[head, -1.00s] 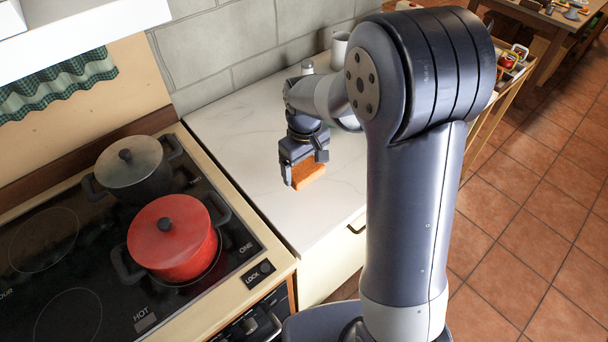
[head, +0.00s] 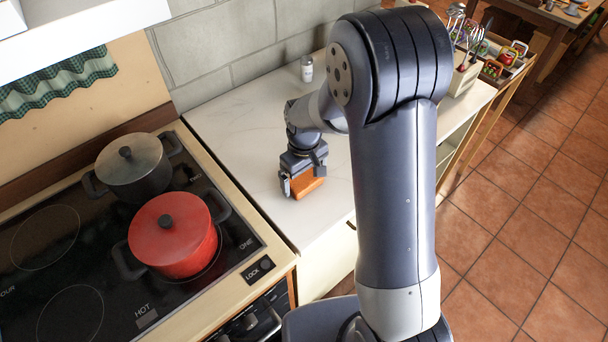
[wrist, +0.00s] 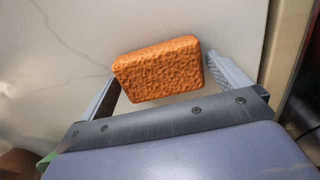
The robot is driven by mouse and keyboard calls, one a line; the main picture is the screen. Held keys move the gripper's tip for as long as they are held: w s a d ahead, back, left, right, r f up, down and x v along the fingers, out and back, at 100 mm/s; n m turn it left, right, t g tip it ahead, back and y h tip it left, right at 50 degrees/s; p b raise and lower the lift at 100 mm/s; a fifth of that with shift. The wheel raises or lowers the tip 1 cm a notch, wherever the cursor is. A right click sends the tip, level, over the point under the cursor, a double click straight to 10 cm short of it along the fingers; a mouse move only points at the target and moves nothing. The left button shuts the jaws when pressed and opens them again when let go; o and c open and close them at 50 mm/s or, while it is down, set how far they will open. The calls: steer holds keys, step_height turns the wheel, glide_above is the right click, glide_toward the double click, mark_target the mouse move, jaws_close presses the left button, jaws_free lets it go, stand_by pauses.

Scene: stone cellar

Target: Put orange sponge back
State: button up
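The orange sponge (head: 309,184) is at the lower end of my gripper (head: 303,188), over the white countertop right of the stove. The sponge is slightly tilted in the wrist picture. It is at or close above the counter surface; I cannot tell whether it touches. The gripper body hides part of it in the head view.
A red pot (head: 172,236) and a grey pot (head: 134,168) stand on the black stove left of my gripper. A small shaker (head: 307,68) stands at the back of the counter (head: 238,120) by the wall. A utensil holder (head: 462,76) is at the far right. The middle counter is clear.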

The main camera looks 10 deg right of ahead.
mark_target(304, 179)
steer(key=shift+o, duration=0.2)
step_height(304, 179, up, 12)
steer(key=shift+r+b, duration=0.2)
steer(key=shift+b, duration=0.25)
steer(key=shift+c, duration=0.2)
